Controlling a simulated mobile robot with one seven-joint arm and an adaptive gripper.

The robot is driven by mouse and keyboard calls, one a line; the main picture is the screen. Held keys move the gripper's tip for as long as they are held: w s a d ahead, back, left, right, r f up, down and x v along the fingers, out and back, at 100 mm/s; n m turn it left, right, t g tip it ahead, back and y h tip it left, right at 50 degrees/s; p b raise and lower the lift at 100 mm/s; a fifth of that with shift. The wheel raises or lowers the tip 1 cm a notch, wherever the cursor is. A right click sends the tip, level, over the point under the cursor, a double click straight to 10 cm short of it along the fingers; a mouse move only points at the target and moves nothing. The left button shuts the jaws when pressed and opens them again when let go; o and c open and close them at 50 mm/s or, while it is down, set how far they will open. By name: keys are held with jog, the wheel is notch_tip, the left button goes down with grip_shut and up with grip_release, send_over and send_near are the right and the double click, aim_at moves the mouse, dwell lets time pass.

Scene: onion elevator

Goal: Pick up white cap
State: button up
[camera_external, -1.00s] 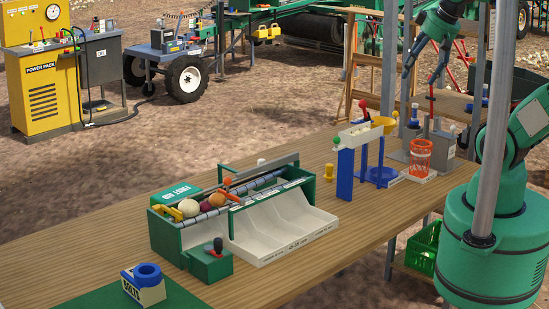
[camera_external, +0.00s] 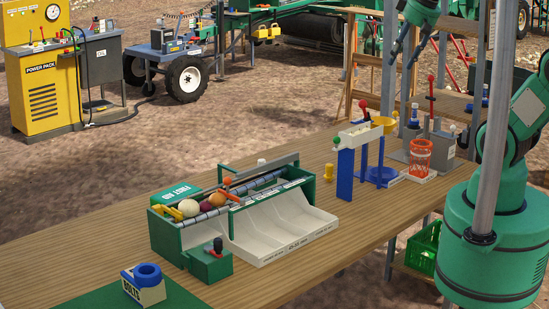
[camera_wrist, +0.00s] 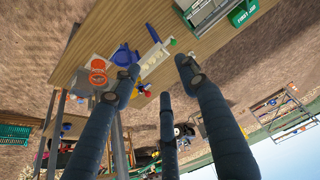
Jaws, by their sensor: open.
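A small white piece (camera_external: 262,163) shows just behind the sorting rack on the wooden bench; it may be the white cap, but it is too small and too hidden to tell. My gripper (camera_external: 403,60) is high above the far right end of the bench, well apart from that piece. Its dark fingers are spread and empty. In the wrist view the fingers of my gripper (camera_wrist: 150,80) reach forward with a gap between them. I cannot make out a white cap in the wrist view.
The green-and-white sorting rack (camera_external: 290,232) holds several round onions. Right of it stand a blue-and-white frame (camera_external: 345,173), a small yellow piece (camera_external: 328,172), an orange basket (camera_external: 420,157) and grey boxes. A blue ring holder (camera_external: 148,281) is at the front left. A metal post (camera_external: 494,120) stands before my arm.

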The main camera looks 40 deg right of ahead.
jog(key=w+r+p, duration=0.1)
jog(key=w+r, duration=0.1)
jog(key=w, duration=0.7)
jog(key=m+g+p, duration=0.2)
jog(key=g+p, duration=0.3)
jog(key=p, duration=0.1)
send_over(262, 160)
notch_tip(262, 160, down, 36)
jog(key=shift+w+d+f, duration=0.1)
jog(key=shift+w, duration=0.15)
jog(key=shift+f, duration=4.3)
jog(key=shift+f, duration=0.1)
